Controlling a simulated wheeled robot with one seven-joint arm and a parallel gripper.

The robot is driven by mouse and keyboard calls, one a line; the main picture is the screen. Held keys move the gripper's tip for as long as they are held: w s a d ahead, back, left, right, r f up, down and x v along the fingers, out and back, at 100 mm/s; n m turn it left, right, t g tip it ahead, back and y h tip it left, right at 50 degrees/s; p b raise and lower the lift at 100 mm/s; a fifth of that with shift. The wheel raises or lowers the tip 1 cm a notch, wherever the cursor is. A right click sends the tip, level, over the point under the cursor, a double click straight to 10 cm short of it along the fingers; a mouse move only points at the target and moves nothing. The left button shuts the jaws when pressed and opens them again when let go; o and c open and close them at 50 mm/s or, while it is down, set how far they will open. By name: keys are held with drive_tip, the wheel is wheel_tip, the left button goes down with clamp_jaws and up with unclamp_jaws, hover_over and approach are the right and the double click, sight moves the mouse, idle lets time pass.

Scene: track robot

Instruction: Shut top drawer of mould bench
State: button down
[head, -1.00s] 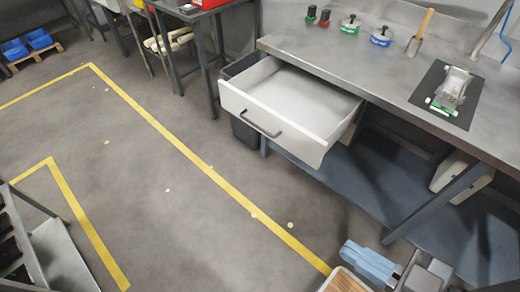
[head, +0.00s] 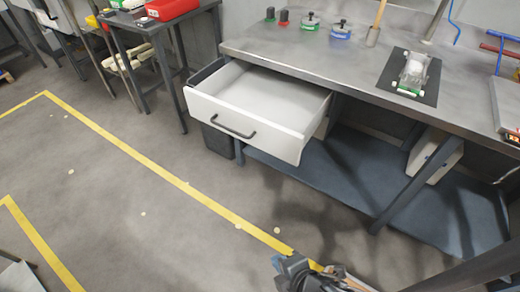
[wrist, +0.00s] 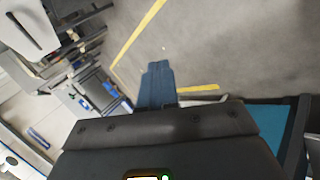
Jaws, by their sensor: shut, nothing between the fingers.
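The top drawer (head: 245,118) of the mould bench (head: 300,52) stands pulled well out in the head view, its white inside empty. Its dark bar handle (head: 233,127) is on the front panel, facing down-left. My gripper (wrist: 157,66) shows its blue fingers together, with nothing between them, in the wrist view. In the head view, part of my arm's end shows at the bottom edge, below and to the right of the drawer and clear of it.
Mould parts and a toy car (head: 414,70) on a dark mat lie on the bench top. A blue lower shelf (head: 330,180) and a dark bin (head: 217,139) are below. Open floor with a yellow line (head: 165,173) lies in front of the drawer.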

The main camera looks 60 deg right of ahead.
drive_tip(key=w+d+f+n+g+h+b, duration=0.1)
drive_tip(key=w+d+f+n+h, duration=0.2)
drive_tip(key=w+f, duration=0.2)
drive_tip(key=n+g+h+b, duration=0.4)
drive_tip(key=g+h+b, duration=0.2)
drive_tip(key=h, duration=0.6)
approach(265, 139)
drive_tip(key=d+p, duration=0.1)
drive_tip(key=d, duration=0.6)
drive_tip(key=shift+w+r, duration=0.1)
drive_tip(key=shift+r, duration=0.05)
